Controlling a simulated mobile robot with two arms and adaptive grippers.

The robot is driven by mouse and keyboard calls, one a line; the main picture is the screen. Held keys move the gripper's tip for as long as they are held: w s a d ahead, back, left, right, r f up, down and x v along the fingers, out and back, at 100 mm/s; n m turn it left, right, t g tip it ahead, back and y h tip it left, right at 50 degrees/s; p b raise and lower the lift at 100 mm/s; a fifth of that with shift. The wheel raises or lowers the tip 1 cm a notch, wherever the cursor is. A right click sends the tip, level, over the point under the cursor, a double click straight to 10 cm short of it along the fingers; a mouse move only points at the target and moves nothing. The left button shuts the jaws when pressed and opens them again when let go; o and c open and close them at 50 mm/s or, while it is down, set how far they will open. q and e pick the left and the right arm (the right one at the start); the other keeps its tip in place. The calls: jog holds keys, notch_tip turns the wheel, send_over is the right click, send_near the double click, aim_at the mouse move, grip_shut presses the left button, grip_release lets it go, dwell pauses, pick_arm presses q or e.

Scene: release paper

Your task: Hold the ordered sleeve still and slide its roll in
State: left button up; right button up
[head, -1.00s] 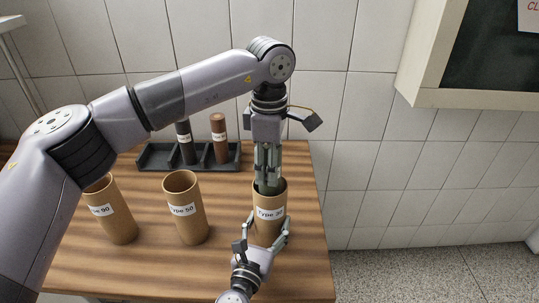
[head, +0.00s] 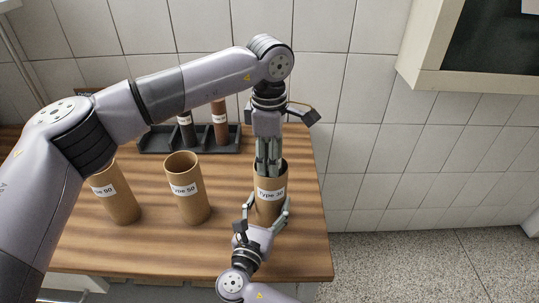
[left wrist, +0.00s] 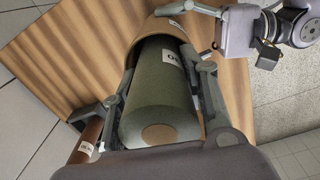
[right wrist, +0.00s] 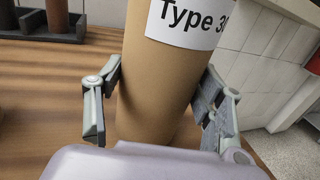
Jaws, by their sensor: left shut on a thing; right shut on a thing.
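The upright brown sleeve labelled Type 30 (head: 271,196) stands near the table's right edge. Its label also shows in the right wrist view (right wrist: 188,22). My right gripper (head: 266,212) is shut on the sleeve, with a finger on each side of its body. My left gripper (head: 268,160) is above the sleeve's mouth, fingertips at the rim. In the left wrist view it is shut on a dark green roll (left wrist: 160,95) with a tan end. The roll's far end is inside the sleeve mouth (left wrist: 162,36); how deep is hidden. The roll's label is only partly readable.
Sleeves labelled Type 50 (head: 187,190) and Type 90 (head: 114,193) stand to the left on the wooden table (head: 155,235). A dark rack (head: 160,142) behind holds a dark roll (head: 187,130) and a red-brown roll (head: 220,125). A wall cabinet (head: 450,75) hangs at right.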

pick_arm(q)
jog(key=o, duration=1)
notch_tip(320, 180, down, 2)
jog(key=shift+a, duration=0.15)
jog(key=shift+c, duration=0.2)
pick_arm(e)
jog(key=shift+s+a+r, duration=0.1)
jog(key=shift+a+r, duration=0.05)
pick_arm(q)
jog(key=o, duration=0.5)
pick_arm(e)
jog(key=shift+w, duration=0.2)
jog(key=shift+f, duration=0.2)
pick_arm(q)
jog(key=shift+r, duration=0.2)
notch_tip(320, 180, up, 12)
jog(key=shift+f, duration=0.1)
pick_arm(e)
jog(key=shift+d+f, duration=0.2)
jog(key=o, duration=1.2)
jog(key=shift+w+r, duration=0.1)
